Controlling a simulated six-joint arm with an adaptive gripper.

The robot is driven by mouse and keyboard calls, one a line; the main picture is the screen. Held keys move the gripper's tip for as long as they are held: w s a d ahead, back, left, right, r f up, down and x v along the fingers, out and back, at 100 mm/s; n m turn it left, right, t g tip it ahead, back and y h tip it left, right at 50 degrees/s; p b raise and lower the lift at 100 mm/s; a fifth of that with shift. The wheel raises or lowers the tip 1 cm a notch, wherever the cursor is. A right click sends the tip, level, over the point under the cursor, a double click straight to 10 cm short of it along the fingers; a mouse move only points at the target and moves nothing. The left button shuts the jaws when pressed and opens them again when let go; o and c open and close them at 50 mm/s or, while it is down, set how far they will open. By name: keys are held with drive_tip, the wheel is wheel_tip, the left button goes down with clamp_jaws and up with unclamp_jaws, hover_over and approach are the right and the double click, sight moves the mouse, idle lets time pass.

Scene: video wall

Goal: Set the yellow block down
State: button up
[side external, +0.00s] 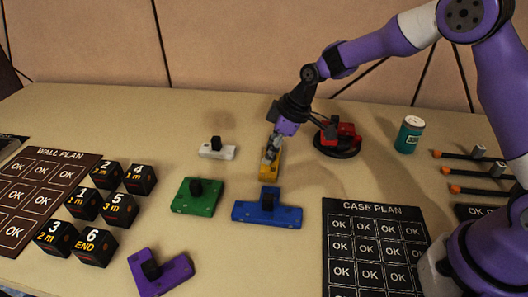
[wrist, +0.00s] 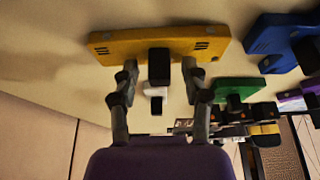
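The yellow block (side external: 269,168) is a long flat piece that appears to rest on the tan table, between the white and blue blocks. My gripper (side external: 272,147) is right above it, pointing down, and partly covers it in the side view. In the wrist view the yellow block (wrist: 190,45) lies across the top, with its black knob (wrist: 159,66) facing me. My gripper's fingers (wrist: 159,66) stand on either side of the knob, with a visible gap on each side. The gripper is open and not clamped on the knob.
A blue block (side external: 267,212), a green block (side external: 197,202), a white block (side external: 217,152) and a purple block (side external: 160,272) lie nearby. Several black number cubes (side external: 86,203) sit left.

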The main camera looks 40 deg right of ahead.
drive_tip(key=s+d+r+m, duration=0.1)
drive_tip(key=s+d+r, duration=0.15)
drive_tip(key=r, duration=0.45)
drive_tip(key=s+d+r+m, duration=0.1)
drive_tip(key=s+r, duration=0.3)
drive_tip(key=r, duration=0.4)
drive_tip(key=s+d+m+t+h, duration=0.2)
drive_tip(key=s+m, duration=0.5)
drive_tip(key=s, duration=0.8)
drive_tip(key=shift+s+d+r+h, duration=0.2)
drive_tip(key=shift+d+h, duration=0.4)
drive_tip(key=shift+d, duration=0.2)
